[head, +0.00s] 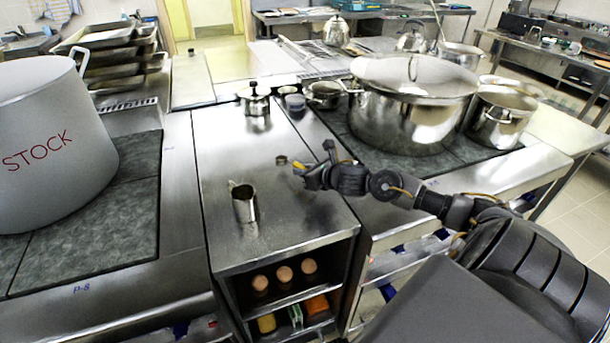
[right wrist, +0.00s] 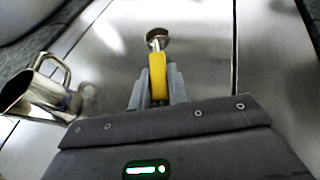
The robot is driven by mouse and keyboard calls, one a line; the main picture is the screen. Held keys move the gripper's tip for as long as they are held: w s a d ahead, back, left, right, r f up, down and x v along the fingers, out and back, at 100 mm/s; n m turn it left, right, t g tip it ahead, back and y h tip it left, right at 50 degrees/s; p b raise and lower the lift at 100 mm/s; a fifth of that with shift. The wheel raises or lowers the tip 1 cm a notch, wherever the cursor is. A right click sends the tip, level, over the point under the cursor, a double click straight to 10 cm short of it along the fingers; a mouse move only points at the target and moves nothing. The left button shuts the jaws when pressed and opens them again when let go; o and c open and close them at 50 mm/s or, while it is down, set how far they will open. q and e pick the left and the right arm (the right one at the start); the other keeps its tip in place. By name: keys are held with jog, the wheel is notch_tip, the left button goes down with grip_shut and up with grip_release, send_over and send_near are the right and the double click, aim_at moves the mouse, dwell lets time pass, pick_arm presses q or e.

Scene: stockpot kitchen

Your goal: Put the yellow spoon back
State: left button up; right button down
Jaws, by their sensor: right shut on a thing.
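The yellow spoon has a yellow handle (right wrist: 157,75) and a metal bowl end (right wrist: 157,36) in the right wrist view. My right gripper (right wrist: 158,88) is shut on the yellow handle, with the bowl end pointing away from it. In the head view my right gripper (head: 303,173) is over the steel counter, and the spoon's bowl end (head: 281,160) shows just left of it. Whether the spoon touches the counter is hard to tell. My left gripper is not in view.
A metal jug (head: 244,202) stands on the counter left of my right gripper. A grey stockpot (head: 50,150) is on the left stove, and a large lidded pot (head: 411,110) on the right one. A small lidded pot (head: 254,101) stands at the counter's back.

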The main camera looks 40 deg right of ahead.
notch_tip(320, 180, down, 2)
jog(key=shift+a+f, duration=0.1)
jog(key=shift+f, duration=0.05)
jog(key=shift+f, duration=0.1)
jog(key=shift+f, duration=0.15)
jog(key=c, duration=1.3)
grip_release()
jog(key=shift+c, duration=0.2)
